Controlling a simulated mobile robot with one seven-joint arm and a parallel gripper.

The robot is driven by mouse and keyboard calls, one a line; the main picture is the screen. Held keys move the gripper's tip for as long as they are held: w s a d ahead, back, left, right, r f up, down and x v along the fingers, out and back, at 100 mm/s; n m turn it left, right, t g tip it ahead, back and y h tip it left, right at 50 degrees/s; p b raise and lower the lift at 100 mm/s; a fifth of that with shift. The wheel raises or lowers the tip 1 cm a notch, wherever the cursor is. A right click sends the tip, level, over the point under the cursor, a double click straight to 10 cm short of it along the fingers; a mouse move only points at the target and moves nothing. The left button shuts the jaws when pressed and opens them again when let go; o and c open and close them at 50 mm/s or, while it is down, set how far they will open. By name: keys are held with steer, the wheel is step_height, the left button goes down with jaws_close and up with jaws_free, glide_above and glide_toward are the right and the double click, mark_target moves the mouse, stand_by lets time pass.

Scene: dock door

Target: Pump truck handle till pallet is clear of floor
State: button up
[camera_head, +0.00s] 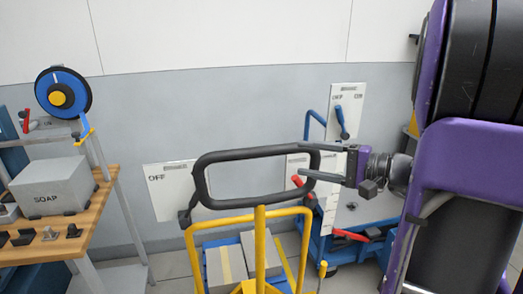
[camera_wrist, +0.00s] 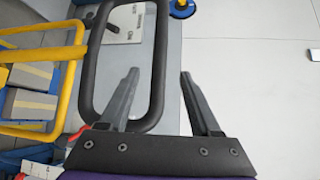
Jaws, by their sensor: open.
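The truck's black loop handle (camera_head: 255,153) stands upright at the centre of the head view, above the yellow truck frame (camera_head: 260,220). In the wrist view the loop (camera_wrist: 158,60) fills the middle left. My gripper (camera_head: 300,158) is open at the loop's right end, its fingers pointing left across it. In the wrist view one long bar of the loop shows between the gripper's spread fingertips (camera_wrist: 158,72); I cannot tell whether they touch it. Grey boxes (camera_head: 222,268) sit low behind the yellow frame. The pallet and its gap to the floor cannot be made out.
A wooden bench (camera_head: 88,215) with a soap box (camera_head: 50,185) stands at the left, under a blue reel (camera_head: 62,93). A white panel with a blue lever (camera_head: 341,122) is on the wall behind. Blue equipment (camera_head: 365,240) stands close at the right.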

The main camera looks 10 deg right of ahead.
mark_target(269, 153)
steer(key=x, duration=1.2)
steer(key=shift+w+a+p, duration=0.1)
steer(key=shift+w+p, duration=0.1)
steer(key=shift+p, duration=0.2)
jaws_close()
stand_by(0.7)
